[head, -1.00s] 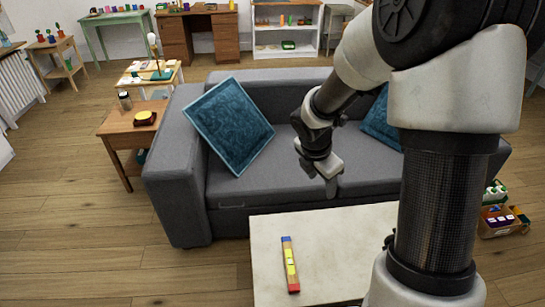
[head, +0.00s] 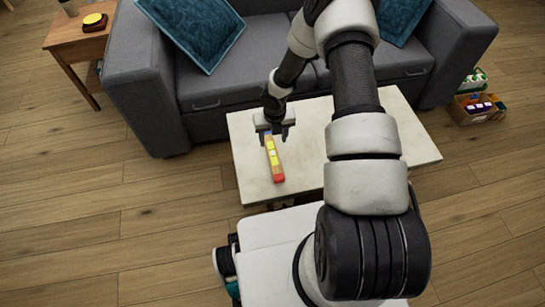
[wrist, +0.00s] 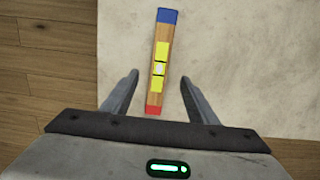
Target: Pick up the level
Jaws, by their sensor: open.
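The level (head: 273,160) is a slim wooden bar with yellow parts, a red end and a blue end. It lies flat on the pale table (head: 390,160), near its left side. My gripper (head: 272,138) is above the level's far part in the head view and hides some of its blue end. In the wrist view, my gripper (wrist: 160,95) is open and empty. The level (wrist: 161,60) shows there in full, its red end between the fingers and its blue end pointing away. I cannot tell the exact height of the fingers above it.
A grey sofa (head: 225,80) with teal cushions (head: 192,25) stands just behind the table. A wooden side table (head: 68,38) is at the far left. A box of small items (head: 478,106) sits on the floor at right. The table's right part is clear.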

